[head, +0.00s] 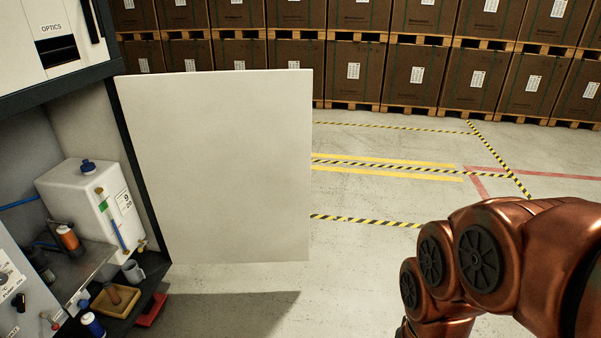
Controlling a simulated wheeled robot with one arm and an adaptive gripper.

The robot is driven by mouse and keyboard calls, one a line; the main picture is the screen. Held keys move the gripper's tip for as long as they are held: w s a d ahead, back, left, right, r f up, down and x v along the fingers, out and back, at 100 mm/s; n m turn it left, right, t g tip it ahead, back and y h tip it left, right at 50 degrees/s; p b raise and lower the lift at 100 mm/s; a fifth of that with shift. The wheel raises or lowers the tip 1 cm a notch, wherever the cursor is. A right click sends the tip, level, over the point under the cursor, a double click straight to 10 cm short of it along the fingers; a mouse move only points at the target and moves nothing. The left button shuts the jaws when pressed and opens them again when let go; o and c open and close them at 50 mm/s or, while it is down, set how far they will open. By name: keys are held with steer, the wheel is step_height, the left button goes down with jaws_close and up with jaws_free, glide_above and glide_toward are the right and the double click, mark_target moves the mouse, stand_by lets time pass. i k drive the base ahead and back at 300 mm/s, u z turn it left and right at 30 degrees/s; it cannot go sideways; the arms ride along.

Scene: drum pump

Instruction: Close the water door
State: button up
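The water door (215,165) is a plain white panel. It stands wide open, swung out to the right from the dark edge of the cabinet (128,165). Inside the open compartment a white water tank (85,205) with a blue cap is visible. No handle shows on the door face in view. My copper-coloured arm is at the lower right of the head view, apart from the door in the picture. My gripper is out of view.
Below the tank are a grey mug (133,271), a yellow tray (114,301) and a red item (151,309) near the compartment's front edge. A control panel (20,295) is at lower left. Stacked brown boxes (355,70) line the back. The floor right of the door is clear.

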mark_target(223, 158)
steer(key=z, duration=0.45)
steer(key=i, duration=5.6)
steer(key=u, duration=4.35)
steer(key=i, duration=1.05)
steer(key=u, duration=0.1)
